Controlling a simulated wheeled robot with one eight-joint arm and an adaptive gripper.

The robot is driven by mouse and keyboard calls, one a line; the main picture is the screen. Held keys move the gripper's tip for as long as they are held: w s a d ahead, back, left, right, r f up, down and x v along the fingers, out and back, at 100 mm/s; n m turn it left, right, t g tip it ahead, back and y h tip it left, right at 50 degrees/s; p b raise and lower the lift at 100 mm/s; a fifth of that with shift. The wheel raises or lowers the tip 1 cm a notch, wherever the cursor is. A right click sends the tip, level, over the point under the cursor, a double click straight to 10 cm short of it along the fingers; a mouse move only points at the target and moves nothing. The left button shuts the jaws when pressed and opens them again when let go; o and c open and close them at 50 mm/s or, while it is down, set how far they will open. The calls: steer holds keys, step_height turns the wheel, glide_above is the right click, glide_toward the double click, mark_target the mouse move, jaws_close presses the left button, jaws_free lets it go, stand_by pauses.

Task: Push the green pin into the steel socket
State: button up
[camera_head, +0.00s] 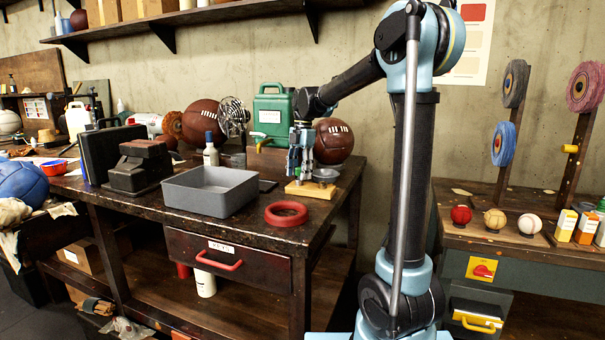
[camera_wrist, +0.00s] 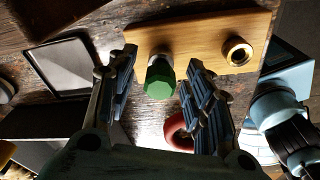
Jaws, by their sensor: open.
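The green pin (camera_wrist: 159,80) shows in the wrist view as a hexagonal green end on a round body over the pale wooden board (camera_wrist: 203,33). A grey-looking round part shows behind the green end; I cannot tell whether it is the pin's shank or the steel socket. A brass-coloured ring with a dark hole (camera_wrist: 238,51) sits in the board to the right. My gripper (camera_wrist: 161,57) is open, with one finger on each side of the pin and gaps between.
A grey tray (camera_head: 210,191) and a red ring (camera_head: 286,214) are on the workbench left of and in front of the board. A small grey dish (camera_head: 326,175), a brown ball (camera_head: 333,141) and a green canister (camera_head: 272,115) are close by.

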step_height(320, 180, up, 12)
steer(key=w+d, duration=0.1)
stand_by(0.5)
steer(key=s+d+f+m+t, duration=0.1)
steer(key=s+d+f+m, duration=0.55)
steer(key=s, duration=0.25)
steer(key=s+d+f+m+t, duration=0.1)
steer(key=s+d+f+m, duration=0.4)
steer(key=s+d+m, duration=0.3)
steer(key=s+d+f+m, duration=0.3)
steer(key=s+f+m, duration=0.3)
steer(key=s+f, duration=0.2)
steer(key=s+d+f+m+t+h, duration=0.1)
steer(key=s+d+f+m, duration=0.3)
steer(key=s+f+m, duration=0.3)
step_height(320, 180, down, 4)
steer(key=shift+s+r, duration=0.25)
steer(key=shift+s, duration=0.15)
